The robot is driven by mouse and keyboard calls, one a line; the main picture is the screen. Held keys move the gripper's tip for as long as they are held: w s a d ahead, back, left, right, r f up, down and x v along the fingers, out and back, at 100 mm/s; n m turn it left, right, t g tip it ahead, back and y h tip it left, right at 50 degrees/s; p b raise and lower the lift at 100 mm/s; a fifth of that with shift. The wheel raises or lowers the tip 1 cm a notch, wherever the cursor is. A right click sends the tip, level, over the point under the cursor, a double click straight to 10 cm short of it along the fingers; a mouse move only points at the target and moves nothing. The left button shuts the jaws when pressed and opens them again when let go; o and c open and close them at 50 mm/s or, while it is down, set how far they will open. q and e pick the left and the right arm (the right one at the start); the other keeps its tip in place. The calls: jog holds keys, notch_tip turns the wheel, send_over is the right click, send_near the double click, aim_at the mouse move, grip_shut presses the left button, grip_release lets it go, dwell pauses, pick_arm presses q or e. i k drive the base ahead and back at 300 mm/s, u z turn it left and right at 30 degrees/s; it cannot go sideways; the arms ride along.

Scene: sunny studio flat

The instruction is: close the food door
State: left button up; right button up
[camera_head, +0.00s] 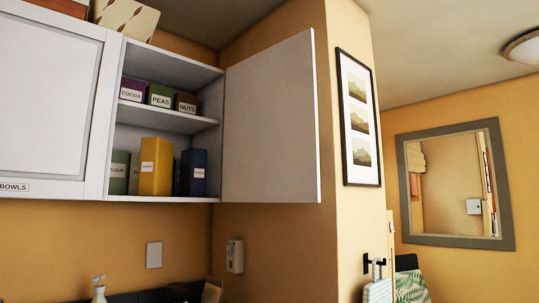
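The food door (270,125) is a white cabinet door, hinged at the right side of an open wall cabinet and swung wide out to the right. The open cabinet (167,124) holds food boxes on its shelves. Boxes labelled cocoa (132,90), peas (160,95) and nuts (186,102) stand on the upper shelf. Green (119,172), yellow (156,167) and blue (193,173) boxes stand on the bottom. The door's handle does not show. Neither of my grippers is in view.
A shut door labelled bowls (45,105) is left of the opening. A framed picture (358,118) hangs on the wall right of the food door. The space before the cabinet looks clear.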

aim_at(271, 146)
jog(key=z, duration=1.55)
jog(key=i, duration=3.05)
jog(key=u, duration=3.4)
jog(key=k, duration=0.5)
jog(key=u, duration=1.75)
jog(key=i, duration=1.35)
jog(key=z, duration=0.2)
